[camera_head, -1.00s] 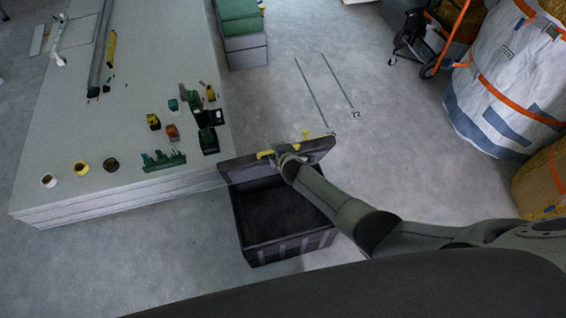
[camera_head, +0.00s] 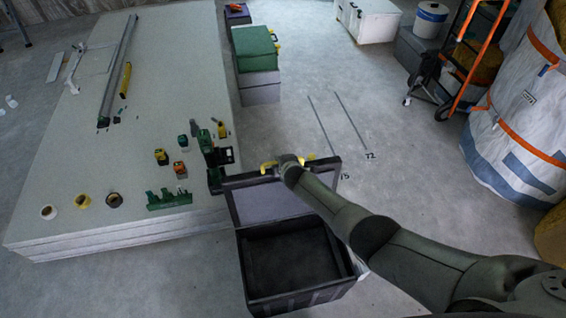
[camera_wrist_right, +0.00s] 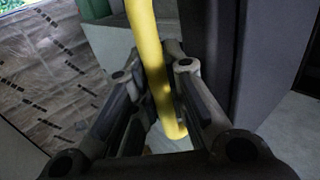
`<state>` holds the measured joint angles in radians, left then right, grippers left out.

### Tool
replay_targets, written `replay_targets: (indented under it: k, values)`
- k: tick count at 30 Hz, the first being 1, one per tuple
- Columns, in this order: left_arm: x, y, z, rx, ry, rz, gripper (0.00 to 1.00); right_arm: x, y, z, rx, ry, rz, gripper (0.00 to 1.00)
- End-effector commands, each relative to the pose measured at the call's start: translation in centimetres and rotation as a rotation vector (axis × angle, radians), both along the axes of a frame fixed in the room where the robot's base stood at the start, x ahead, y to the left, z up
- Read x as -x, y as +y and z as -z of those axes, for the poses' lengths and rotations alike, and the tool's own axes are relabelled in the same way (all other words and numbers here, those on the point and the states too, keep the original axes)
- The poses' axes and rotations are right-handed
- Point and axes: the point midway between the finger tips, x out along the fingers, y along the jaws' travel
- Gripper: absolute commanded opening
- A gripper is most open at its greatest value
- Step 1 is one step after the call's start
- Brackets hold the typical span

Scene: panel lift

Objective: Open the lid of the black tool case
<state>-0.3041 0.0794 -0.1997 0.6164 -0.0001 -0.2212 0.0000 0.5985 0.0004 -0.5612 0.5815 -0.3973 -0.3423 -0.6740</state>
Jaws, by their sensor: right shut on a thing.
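The black tool case (camera_head: 300,298) stands on the floor beside the stack of boards, and its inside shows dark. Its lid (camera_head: 235,207) is raised at the far side, with the grey inner face turned toward me. A yellow handle (camera_head: 267,168) is at the lid's top edge. My right gripper (camera_head: 290,165) is at that edge, its fingers hidden by my wrist in the head view. In the right wrist view the yellow handle (camera_wrist_right: 147,45) runs between the fingers of the gripper (camera_wrist_right: 165,85), which is shut on it. My left gripper is not in view.
The board stack (camera_head: 100,240) to the left carries small tools, tape rolls and green parts, close to the lid's left corner. Green and grey boxes (camera_head: 255,50) stand behind. A hand truck (camera_head: 450,95) and a large white bag (camera_head: 515,120) are at right. Floor right of the case is open.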

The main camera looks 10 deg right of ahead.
Motion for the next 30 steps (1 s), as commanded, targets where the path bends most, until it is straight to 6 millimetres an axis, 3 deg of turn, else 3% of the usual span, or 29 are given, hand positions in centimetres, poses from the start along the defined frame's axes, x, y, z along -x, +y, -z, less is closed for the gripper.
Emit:
replay_targets:
  k: [5, 6, 11, 30]
  values:
    - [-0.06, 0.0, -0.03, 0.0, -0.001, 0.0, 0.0, -0.12, 0.2, -0.22, 0.003, -0.005, -0.006, 0.0]
    - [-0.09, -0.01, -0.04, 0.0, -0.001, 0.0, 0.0, -0.11, 0.19, -0.23, 0.003, -0.005, -0.006, 0.15]
    - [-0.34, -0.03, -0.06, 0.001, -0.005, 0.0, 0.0, -0.1, 0.12, -0.19, 0.002, -0.004, -0.004, 0.35]
    - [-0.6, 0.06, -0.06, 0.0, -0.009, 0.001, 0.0, 0.87, -0.29, -0.74, 0.002, -0.004, 0.005, 0.35]
